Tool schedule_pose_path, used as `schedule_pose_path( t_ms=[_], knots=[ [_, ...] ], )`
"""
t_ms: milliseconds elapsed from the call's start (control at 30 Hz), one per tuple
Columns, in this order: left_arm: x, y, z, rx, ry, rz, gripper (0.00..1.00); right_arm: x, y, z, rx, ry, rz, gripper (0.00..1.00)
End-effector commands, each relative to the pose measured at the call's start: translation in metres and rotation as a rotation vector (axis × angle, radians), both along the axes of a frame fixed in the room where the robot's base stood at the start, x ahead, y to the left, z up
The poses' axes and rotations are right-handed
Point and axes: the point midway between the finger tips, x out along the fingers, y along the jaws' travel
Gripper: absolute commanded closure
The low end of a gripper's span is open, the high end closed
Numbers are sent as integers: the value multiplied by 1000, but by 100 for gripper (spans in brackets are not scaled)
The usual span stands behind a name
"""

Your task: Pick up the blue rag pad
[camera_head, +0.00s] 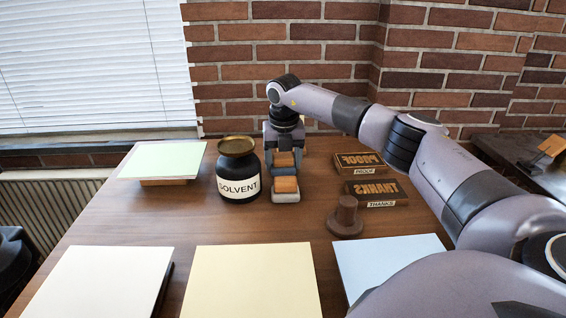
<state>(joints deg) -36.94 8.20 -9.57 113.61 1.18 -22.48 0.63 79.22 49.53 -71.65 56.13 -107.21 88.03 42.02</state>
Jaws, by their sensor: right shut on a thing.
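My right arm reaches across the table from the right. Its gripper (284,151) points down and is shut on the rear of two wooden-topped pads. This rear pad, which I take for the blue rag pad (284,160), has a brown wooden block on top. My left gripper is not in view.
A black solvent jar (238,170) stands close left of the gripper. Wooden PROOF (359,159) and THANKS (376,190) blocks and a round brown stamp (345,218) lie to the right. White (95,282), cream (255,280) and pale blue (392,262) sheets line the front.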

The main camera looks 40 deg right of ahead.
Motion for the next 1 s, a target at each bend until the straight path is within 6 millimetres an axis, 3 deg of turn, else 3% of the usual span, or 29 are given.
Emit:
schedule_pose_path(
  t_ms=[267,700,1000],
  knots=[
    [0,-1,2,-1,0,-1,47,1,0,39,0,-6,0,62],
    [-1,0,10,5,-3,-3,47,1,1,156,1,-4,-1,62],
    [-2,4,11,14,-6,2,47,0,0,193,0,0,0,62]
  ],
)
